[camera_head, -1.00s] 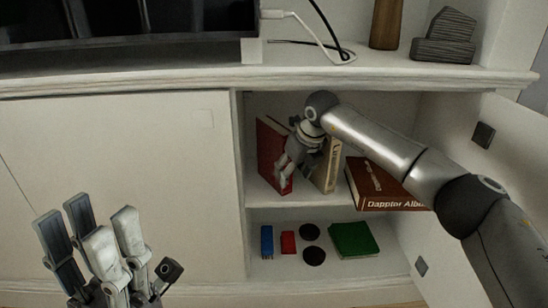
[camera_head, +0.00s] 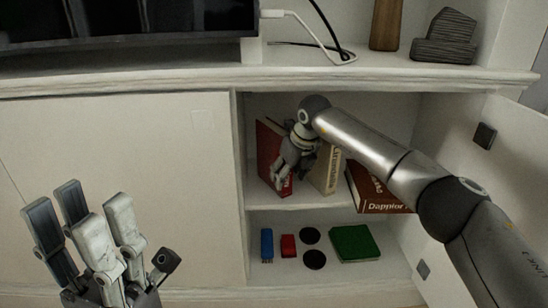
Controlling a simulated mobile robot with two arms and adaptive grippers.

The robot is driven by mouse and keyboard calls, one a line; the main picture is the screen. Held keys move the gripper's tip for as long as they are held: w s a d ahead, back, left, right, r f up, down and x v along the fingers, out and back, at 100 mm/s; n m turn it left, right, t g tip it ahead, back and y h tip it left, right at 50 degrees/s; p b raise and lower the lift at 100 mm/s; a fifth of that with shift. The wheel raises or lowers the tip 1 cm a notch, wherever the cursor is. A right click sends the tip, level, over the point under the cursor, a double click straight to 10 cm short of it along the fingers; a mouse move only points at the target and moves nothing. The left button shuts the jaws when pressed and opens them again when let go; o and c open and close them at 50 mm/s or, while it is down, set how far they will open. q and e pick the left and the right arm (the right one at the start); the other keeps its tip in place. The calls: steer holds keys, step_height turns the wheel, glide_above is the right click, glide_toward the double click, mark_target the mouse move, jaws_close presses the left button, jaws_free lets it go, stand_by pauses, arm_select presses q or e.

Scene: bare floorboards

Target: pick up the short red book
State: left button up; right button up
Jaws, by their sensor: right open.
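A red book (camera_head: 266,155) stands upright at the left end of the upper shelf in the open cabinet. My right gripper (camera_head: 285,178) is in front of it, at its right side, and hides much of its spine. The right gripper is open; whether its fingers touch the book cannot be told. A brownish-red book with white lettering (camera_head: 372,199) lies at the right of the same shelf, partly behind my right forearm. My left gripper (camera_head: 90,225) is open and empty at the lower left, in front of the closed cabinet door.
A cream book (camera_head: 327,172) stands right of my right gripper. The lower shelf holds a blue item (camera_head: 266,245), a small red item (camera_head: 288,246), two dark discs (camera_head: 313,259) and a green book (camera_head: 355,243). The open door (camera_head: 480,180) stands close to my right arm.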

steer(key=shift+f, duration=0.15)
jaws_close()
stand_by(0.6)
